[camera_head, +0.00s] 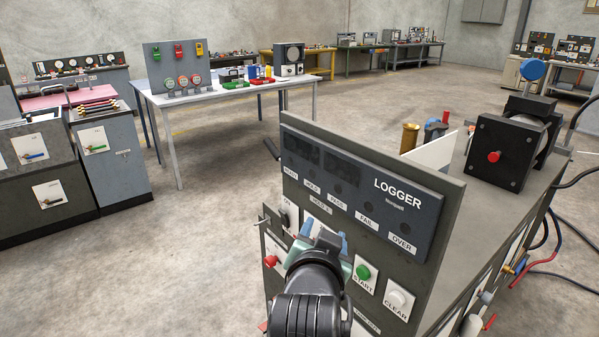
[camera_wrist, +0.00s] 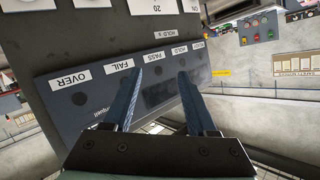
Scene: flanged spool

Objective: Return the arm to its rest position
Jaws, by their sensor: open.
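My gripper (camera_wrist: 157,98) shows in the wrist view with its two blue-grey fingers apart and nothing between them. The fingers point toward the dark logger panel (camera_wrist: 95,90), which appears upside down there. In the head view my arm reaches up from the bottom centre, and my gripper (camera_head: 322,238) is in front of the lower part of the logger panel (camera_head: 370,197). My arm hides part of the panel left of the START button. I cannot tell whether the fingertips touch the panel.
A green START button (camera_head: 363,272) and a white CLEAR button (camera_head: 397,298) sit right of my arm. A black box with a red knob (camera_head: 493,157) stands on the bench behind the panel. A white table (camera_head: 215,95) stands farther back left. Open floor (camera_head: 200,260) lies to the left.

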